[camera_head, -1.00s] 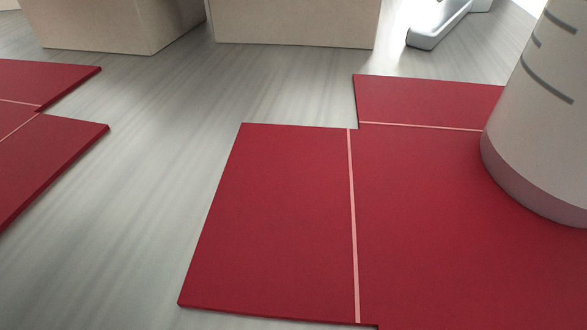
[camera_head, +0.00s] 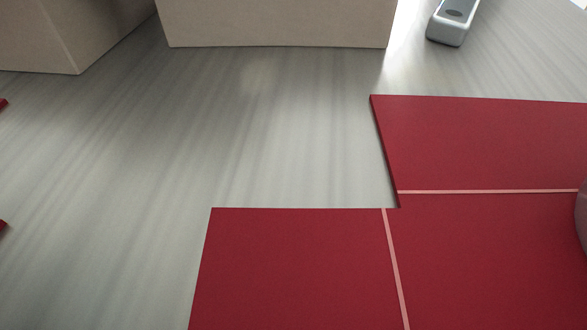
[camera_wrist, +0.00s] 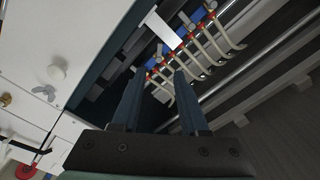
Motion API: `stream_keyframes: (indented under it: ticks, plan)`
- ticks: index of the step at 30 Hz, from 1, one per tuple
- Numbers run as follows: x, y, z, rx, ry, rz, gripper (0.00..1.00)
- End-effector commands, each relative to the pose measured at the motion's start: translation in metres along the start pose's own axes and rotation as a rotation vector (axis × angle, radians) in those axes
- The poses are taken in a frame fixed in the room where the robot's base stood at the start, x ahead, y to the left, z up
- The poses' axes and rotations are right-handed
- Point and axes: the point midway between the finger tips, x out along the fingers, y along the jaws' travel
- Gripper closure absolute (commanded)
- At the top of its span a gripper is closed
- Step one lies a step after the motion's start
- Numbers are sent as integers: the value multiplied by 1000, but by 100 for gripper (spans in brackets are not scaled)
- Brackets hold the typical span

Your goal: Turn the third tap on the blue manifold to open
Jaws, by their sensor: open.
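In the wrist view, a row of blue parts (camera_wrist: 183,32) with small red pieces and several cream curved tubes (camera_wrist: 218,42) runs diagonally near the top; it looks like the blue manifold. Which piece is the third tap, and whether it is open, I cannot tell. My gripper (camera_wrist: 160,72) is open, its two dark fingers pointing toward this row. Nothing is seen between the fingers; the left part of the row lies beyond them in the picture. The head view shows neither manifold nor gripper.
The wrist view has a white panel (camera_wrist: 85,28) at left and metal rails (camera_wrist: 262,52) at right. In the head view, red mats (camera_head: 290,265) lie on the grey floor, beige blocks (camera_head: 275,22) stand at the back, and a grey metal piece (camera_head: 447,28) is at top right. Floor at centre-left is clear.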

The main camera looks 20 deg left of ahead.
Motion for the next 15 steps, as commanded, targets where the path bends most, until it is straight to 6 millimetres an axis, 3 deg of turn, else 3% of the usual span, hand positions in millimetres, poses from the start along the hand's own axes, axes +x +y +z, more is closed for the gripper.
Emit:
stream_keyframes:
  ticks: [9, 15]
  plan:
    - [64, 3, 2, 5, 3, -2, 56]
    - [96, 4, 2, 5, 1, 1, 56]
